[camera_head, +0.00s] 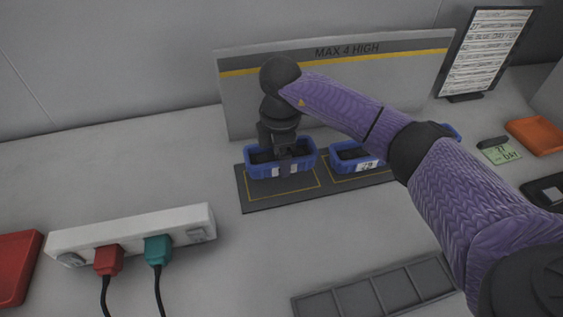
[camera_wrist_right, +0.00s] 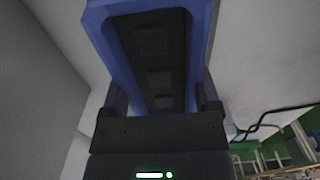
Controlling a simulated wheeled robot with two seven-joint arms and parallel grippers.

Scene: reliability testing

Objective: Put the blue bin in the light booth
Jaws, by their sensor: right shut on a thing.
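A blue bin (camera_head: 262,171) with a dark inside and white labels on its front is at the left yellow-outlined place of a dark mat (camera_head: 250,203). My right gripper (camera_head: 285,155) reaches down from above and is shut on this bin. In the right wrist view the blue bin (camera_wrist_right: 97,22) lies between the two fingers (camera_wrist_right: 162,98). I cannot tell whether the bin is still resting on the mat. A second blue bin (camera_head: 343,163) stands to its right, partly hidden by my right arm. I cannot make out a light booth. My left gripper is out of view.
A panel reading "MAX 4 HIGH" (camera_head: 335,75) stands behind the bins. A power strip (camera_head: 130,232) with red and teal plugs lies front left, beside a red object (camera_head: 18,265). A grey divided tray (camera_head: 375,290) is at front. An orange item (camera_head: 537,135) and a framed sheet (camera_head: 487,45) are right.

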